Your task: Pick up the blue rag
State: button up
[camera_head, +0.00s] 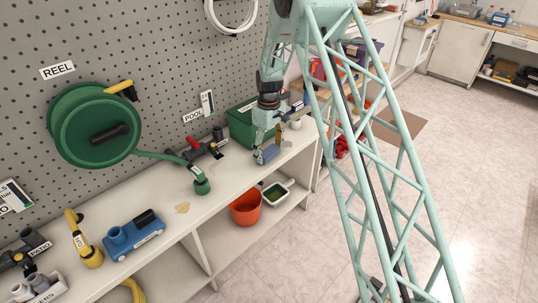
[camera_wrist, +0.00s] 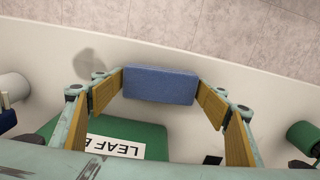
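The blue rag (camera_head: 272,153) looks like a small, flat blue block on the pale bench top, in front of the green box. In the wrist view the rag (camera_wrist: 160,86) lies between the far ends of the two tan finger pads. My gripper (camera_head: 261,157) points down at the bench top beside the rag. In the wrist view my gripper (camera_wrist: 160,78) has its fingers spread wide, one at each short end of the rag. The pad tips look very close to the rag's ends; whether they touch is hard to see.
The green box (camera_head: 241,124) stands behind the rag, against the pegboard, and its white label shows in the wrist view. A green hose nozzle (camera_head: 201,186) lies to the left. An orange bucket (camera_head: 245,208) and a white tray (camera_head: 287,193) are on the shelf below.

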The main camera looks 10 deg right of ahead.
aim_at(269, 151)
jog(key=c, duration=0.4)
jog(key=shift+r, duration=0.2)
jog(key=shift+r+p, duration=0.45)
jog(key=shift+r, duration=1)
jog(key=shift+s+a+r, duration=0.1)
jog(key=shift+r, duration=0.1)
jog(key=s+a, duration=0.2)
jog(key=s, duration=0.2)
jog(key=s+a+r+p, duration=0.1)
jog(key=s+a, duration=0.2)
jog(key=s, duration=0.2)
jog(key=s+a, duration=0.3)
jog(key=s, duration=0.1)
jog(key=shift+s+r+p, duration=0.15)
jog(key=shift+s+p, duration=0.1)
jog(key=shift+p, duration=0.15)
